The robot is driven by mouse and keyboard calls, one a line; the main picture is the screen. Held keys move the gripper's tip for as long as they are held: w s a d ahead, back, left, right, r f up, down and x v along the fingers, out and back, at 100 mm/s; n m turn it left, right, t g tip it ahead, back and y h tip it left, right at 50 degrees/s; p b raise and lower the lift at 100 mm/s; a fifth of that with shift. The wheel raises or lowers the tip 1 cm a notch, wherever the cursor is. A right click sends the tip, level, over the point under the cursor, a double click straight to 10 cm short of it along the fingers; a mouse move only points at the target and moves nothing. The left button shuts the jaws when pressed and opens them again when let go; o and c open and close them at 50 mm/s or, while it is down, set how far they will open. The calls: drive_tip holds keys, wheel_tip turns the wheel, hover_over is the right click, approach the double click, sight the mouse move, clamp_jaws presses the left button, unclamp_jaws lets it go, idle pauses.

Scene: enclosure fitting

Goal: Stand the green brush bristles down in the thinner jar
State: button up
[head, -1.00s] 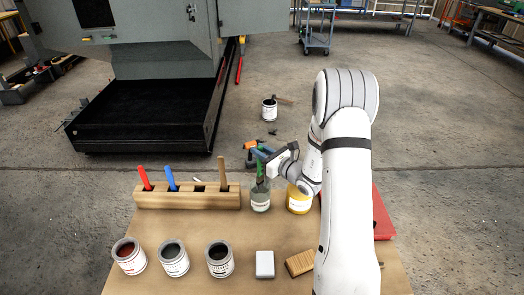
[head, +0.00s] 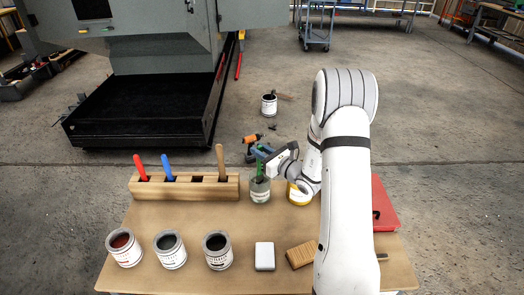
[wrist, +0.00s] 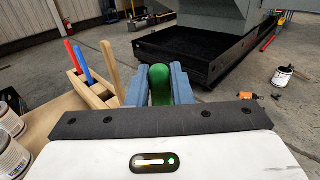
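The green brush (wrist: 160,84) is upright between my gripper's two blue fingers, which press on both sides of its handle. In the head view the brush (head: 260,168) is directly over the mouth of the thinner jar (head: 260,193), a clear glass jar with a greyish-green tint and a label. Its lower end meets the jar's opening; the bristles are hard to make out, and how deep they are cannot be told. My gripper (head: 262,160) is at the jar from the right and above. The jar is hidden in the wrist view.
A wooden rack (head: 184,187) with red, blue and wooden-handled brushes stands left of the jar. A yellow jar (head: 298,195) is close on the right, partly behind my arm. Several paint cans (head: 170,250), a white block (head: 264,256) and a wooden-backed brush (head: 300,255) line the front.

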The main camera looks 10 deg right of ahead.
drive_tip(key=o, duration=0.6)
drive_tip(key=shift+c, duration=0.2)
drive_tip(key=b+v, duration=0.1)
drive_tip(key=v, duration=0.6)
drive_tip(key=shift+s+d+b, duration=0.25)
drive_tip(key=shift+s+b, duration=0.1)
